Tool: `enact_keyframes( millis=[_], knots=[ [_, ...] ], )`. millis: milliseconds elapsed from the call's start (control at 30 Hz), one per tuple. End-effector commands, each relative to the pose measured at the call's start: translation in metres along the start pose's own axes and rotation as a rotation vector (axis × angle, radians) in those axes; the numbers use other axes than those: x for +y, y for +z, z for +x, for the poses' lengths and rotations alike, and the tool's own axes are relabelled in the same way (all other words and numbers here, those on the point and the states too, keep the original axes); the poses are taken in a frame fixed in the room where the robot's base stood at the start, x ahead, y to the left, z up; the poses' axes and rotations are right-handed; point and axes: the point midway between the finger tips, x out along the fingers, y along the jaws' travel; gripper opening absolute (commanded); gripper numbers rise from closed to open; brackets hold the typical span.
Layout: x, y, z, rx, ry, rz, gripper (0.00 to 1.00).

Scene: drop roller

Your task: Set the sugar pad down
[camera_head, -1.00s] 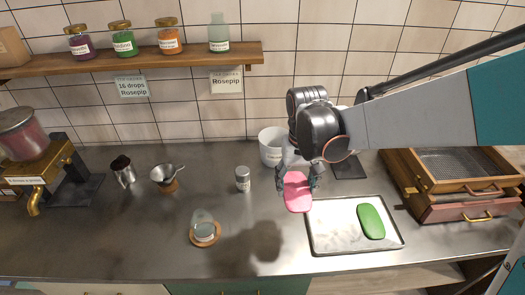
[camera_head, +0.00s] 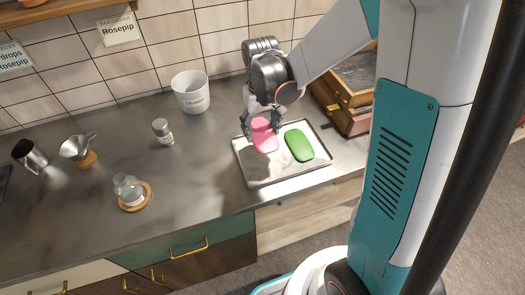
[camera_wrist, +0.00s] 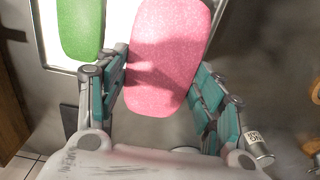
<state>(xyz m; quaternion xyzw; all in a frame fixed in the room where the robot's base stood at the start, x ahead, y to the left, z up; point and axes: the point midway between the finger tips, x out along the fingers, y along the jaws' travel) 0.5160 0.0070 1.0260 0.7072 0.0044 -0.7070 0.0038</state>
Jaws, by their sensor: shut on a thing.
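My gripper (camera_head: 263,126) is shut on a pink, rounded pad (camera_head: 265,137), probably the sugar pad. The pad sits between the teal-padded fingers in the wrist view (camera_wrist: 165,55). In the head view it is over the back left part of a metal-rimmed tray (camera_head: 262,172). I cannot tell whether it touches the tray. A green pad (camera_head: 299,145) lies on the tray to the right of the pink one, apart from it. The green pad also shows at the upper left of the wrist view (camera_wrist: 80,28).
A white bucket (camera_head: 191,93) stands behind and left of the tray. A small shaker (camera_head: 162,131), a glass jar on a wooden coaster (camera_head: 129,191) and a funnel (camera_head: 77,147) are further left. A wooden drawer box (camera_head: 345,105) stands close behind the tray's right. The tray's front is bare.

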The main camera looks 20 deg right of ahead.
Motion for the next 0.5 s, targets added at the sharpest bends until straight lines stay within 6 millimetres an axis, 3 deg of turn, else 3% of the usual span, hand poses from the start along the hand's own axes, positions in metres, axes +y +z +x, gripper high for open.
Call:
enact_keyframes(
  millis=[33, 200, 500],
  knots=[
    [0.000, -0.001, 0.016, 0.000, 0.000, 0.000, 0.32],
    [0.000, 0.000, 0.048, 0.000, 0.000, 0.000, 0.32],
    [0.000, 0.000, 0.069, 0.000, 0.000, 0.000, 0.32]
  ],
)
